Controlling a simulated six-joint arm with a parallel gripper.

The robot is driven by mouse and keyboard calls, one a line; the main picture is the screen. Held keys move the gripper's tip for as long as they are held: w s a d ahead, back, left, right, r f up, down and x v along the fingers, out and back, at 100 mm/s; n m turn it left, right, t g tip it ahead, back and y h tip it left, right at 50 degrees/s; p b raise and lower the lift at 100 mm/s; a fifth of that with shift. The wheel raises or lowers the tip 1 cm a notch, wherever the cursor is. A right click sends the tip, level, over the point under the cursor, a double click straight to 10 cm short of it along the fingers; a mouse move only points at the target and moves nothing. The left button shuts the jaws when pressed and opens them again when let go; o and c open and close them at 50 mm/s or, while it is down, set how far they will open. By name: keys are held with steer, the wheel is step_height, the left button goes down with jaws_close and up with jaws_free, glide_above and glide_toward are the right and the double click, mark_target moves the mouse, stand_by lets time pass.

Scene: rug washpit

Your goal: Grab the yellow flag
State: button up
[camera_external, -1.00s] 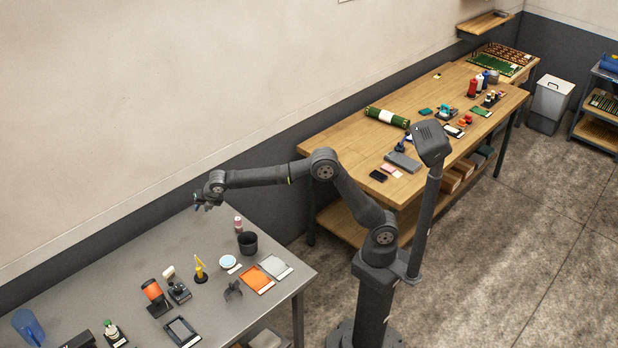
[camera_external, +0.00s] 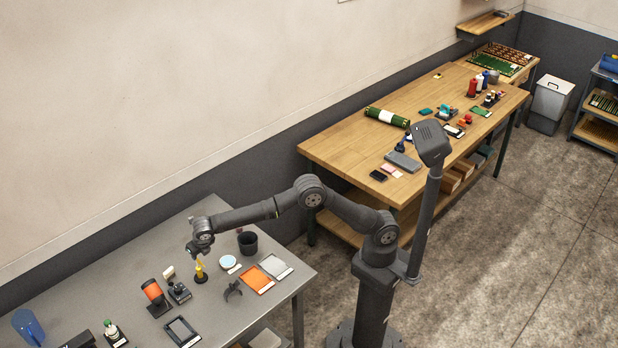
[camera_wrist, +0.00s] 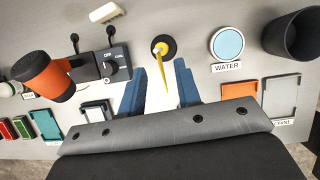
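The yellow flag (camera_external: 201,269) stands upright on a small round black base on the grey table. In the wrist view the flag (camera_wrist: 163,65) is seen from above, with its thin yellow pole and tip running between the two blue fingers. My gripper (camera_wrist: 158,88) is open, with nothing clamped. In the external view my gripper (camera_external: 196,250) hangs pointing down right over the flag and partly hides its top. Whether the fingertips are level with the tip cannot be told exactly.
A black switch box (camera_wrist: 100,69) with levers and an orange cylinder (camera_wrist: 45,78) stand left of the flag. A light-blue disc marked WATER (camera_wrist: 227,44), a black cup (camera_wrist: 290,36) and an orange tray (camera_wrist: 239,91) lie to its right.

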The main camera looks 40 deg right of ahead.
mark_target(197, 260)
steer(key=x, duration=0.7)
steer(key=shift+a+f, duration=0.15)
steer(key=shift+f, duration=0.2)
steer(key=shift+r, duration=0.1)
jaws_close()
